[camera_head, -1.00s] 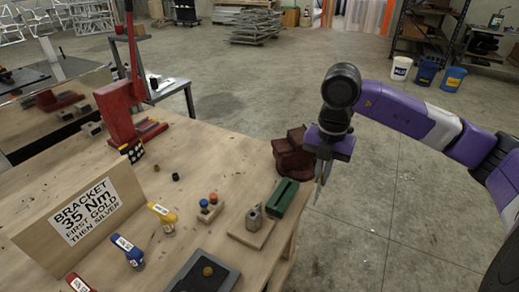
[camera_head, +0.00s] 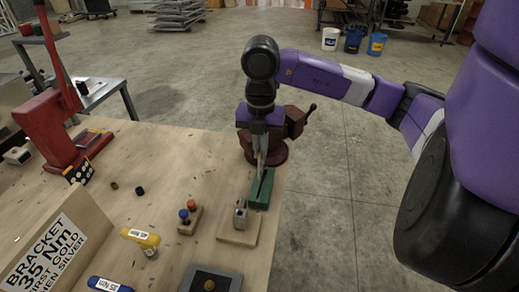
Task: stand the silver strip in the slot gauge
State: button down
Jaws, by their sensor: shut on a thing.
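My gripper (camera_head: 260,130) points straight down above the right end of the wooden table. It is shut on the silver strip (camera_head: 262,159), which hangs upright and thin below the jaws. The green slot gauge (camera_head: 261,190) lies on the table near its right edge, with a dark slot along its top. The strip's lower end overlaps the far part of the gauge in the picture. I cannot tell whether it is in the slot or just above it.
A dark red vise (camera_head: 290,122) stands close behind and beside my gripper. A wooden base (camera_head: 238,234) with a small metal block is just in front of the gauge. Wooden holder (camera_head: 187,222), yellow driver (camera_head: 142,238) and bracket sign (camera_head: 48,254) are to the left.

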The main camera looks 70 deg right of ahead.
aim_at(260, 175)
jog(key=shift+f, duration=0.1)
notch_tip(260, 175, down, 6)
jog(key=b, duration=0.6)
jog(key=shift+r, duration=0.2)
jog(key=shift+b, duration=1.45)
dwell(1.4)
jog(key=shift+f+b, duration=2.05)
jog(key=shift+b, duration=0.3)
jog(key=c, duration=1.5)
grip_release()
jog(key=shift+r, duration=3.95)
